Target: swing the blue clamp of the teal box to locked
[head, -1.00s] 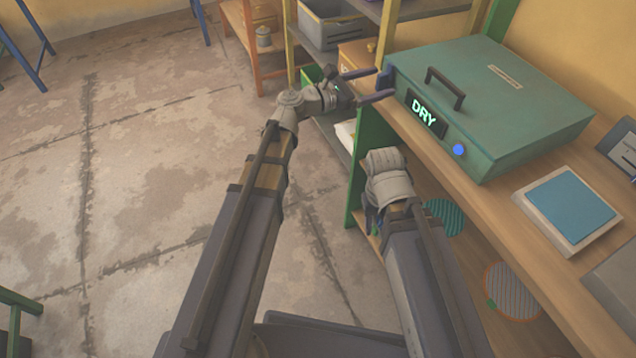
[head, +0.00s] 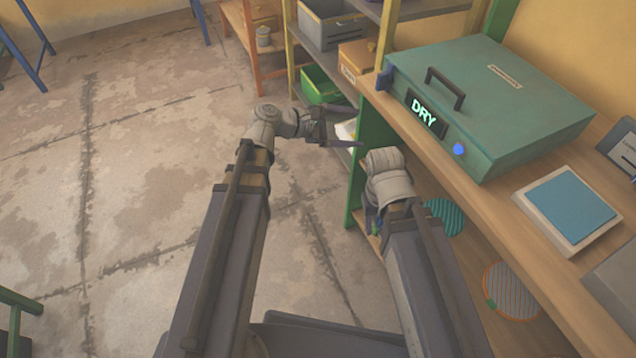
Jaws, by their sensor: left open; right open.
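The teal box (head: 520,92) sits on the wooden bench with its lid down. It has a dark handle on top and a lit "DRY" display (head: 424,112) on its front. The small dark blue clamp (head: 385,78) is at the box's left front corner; its exact setting is hard to tell. My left gripper (head: 354,127) is open and empty, left of and below the clamp, clear of it and off the bench edge. My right gripper (head: 372,218) is low beside the bench's green leg, mostly hidden behind its own wrist, and holds nothing that I can see.
A round blue button (head: 459,149) is on the box front. A pale block with a blue top (head: 568,208) lies right of the box. Striped discs (head: 513,290) are on the lower shelf. Shelves with bins (head: 335,25) stand behind.

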